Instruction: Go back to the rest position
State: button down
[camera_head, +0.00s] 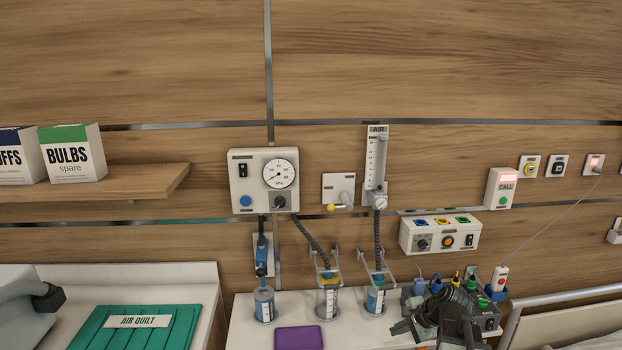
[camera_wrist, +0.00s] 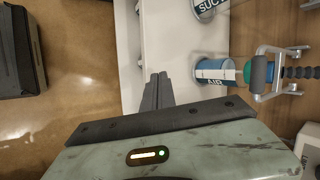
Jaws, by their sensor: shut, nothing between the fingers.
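My gripper (camera_wrist: 157,90) shows in the wrist view with its two dark fingers together and nothing between them. It is over the front part of the white bedside counter (camera_wrist: 130,40), apart from the bottles. In the head view a dark, jointed shape at the lower right, in front of the counter's right end, looks like my arm; its fingertips are hard to make out there. A blue-banded air bottle (camera_wrist: 214,72) lies to the right of my fingers in the wrist view, and it also shows in the head view (camera_head: 375,301).
The counter (camera_head: 250,333) also bears a suction bottle (camera_head: 327,299), another bottle (camera_head: 264,304) and a purple mat (camera_head: 298,338). A green air quilt (camera_head: 185,330) lies at the left. A shelf (camera_head: 150,182) holds boxes. A bed rail (camera_head: 570,296) is at the right. Hoses hang from wall units.

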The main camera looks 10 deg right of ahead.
jog(key=s+a+f+n+g+h, duration=0.15)
jog(key=a+n, duration=0.35)
jog(key=a, duration=0.5)
jog(key=s+a+f+n+g, duration=0.2)
jog(key=s+a+n, duration=0.15)
jog(key=a, duration=0.55)
jog(key=s+d+n, duration=0.1)
jog(key=n, duration=0.1)
jog(key=s+d+n+g+h, duration=0.1)
jog(key=s+n, duration=0.1)
jog(key=s+d+n+g+h, duration=0.1)
jog(key=n, duration=0.1)
jog(key=shift+s+d+f+n, duration=0.25)
jog(key=shift+s+d+f, duration=0.05)
jog(key=shift+s+f, duration=0.05)
